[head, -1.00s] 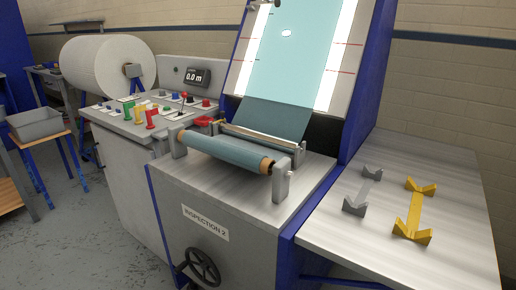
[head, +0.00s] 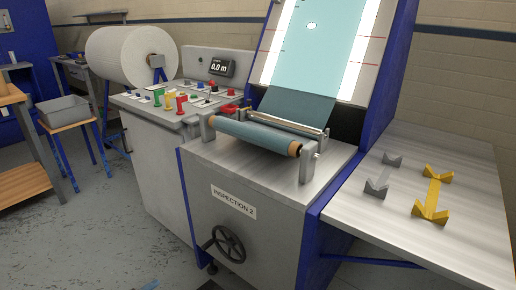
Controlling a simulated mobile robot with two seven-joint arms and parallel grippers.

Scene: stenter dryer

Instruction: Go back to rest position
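Neither of my grippers nor my arms show in the head view. The inspection machine (head: 250,235), labelled INSPECTION 2, stands in the middle. A roll of teal fabric (head: 255,134) lies in its end brackets on the machine's front. The fabric runs up the lit sloping panel (head: 318,55), where a small white spot (head: 311,26) shows on it. The control desk (head: 170,112) with coloured knobs and levers is to the left, and its display (head: 219,67) reads 0.0 m.
A side table (head: 440,235) on the right bears grey cradles (head: 377,187) and yellow cradles (head: 432,205), all empty. A large white roll (head: 125,55) is behind the desk. A grey bin (head: 64,111) sits on a stool at left. A handwheel (head: 228,244) juts from the machine's front. Floor at left front is clear.

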